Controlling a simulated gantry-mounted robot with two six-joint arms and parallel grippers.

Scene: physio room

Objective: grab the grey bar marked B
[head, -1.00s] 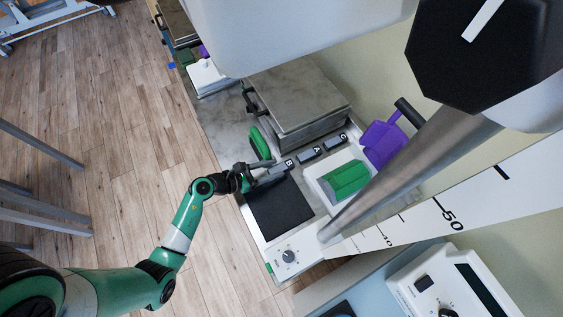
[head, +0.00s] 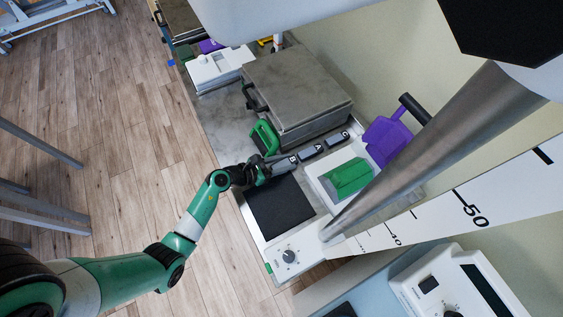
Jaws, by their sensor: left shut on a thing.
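The grey bar marked B (head: 284,165) is the nearest of three lettered grey bars in a row on the bench, just beyond the black square pad. My left gripper (head: 270,169) reaches it from the left and is shut on its left end. The bar looks still in line with the others; I cannot tell whether it is lifted. The fingers cover part of it. The grey bars marked A (head: 312,151) and C (head: 338,139) lie behind it to the upper right. My right gripper is not in view.
A green-handled object (head: 265,136) stands close behind my left gripper. A grey metal case (head: 300,90) lies beyond the bars. A white tray (head: 322,185) with a green block (head: 348,178) is to the right. The black pad (head: 278,208) is bare.

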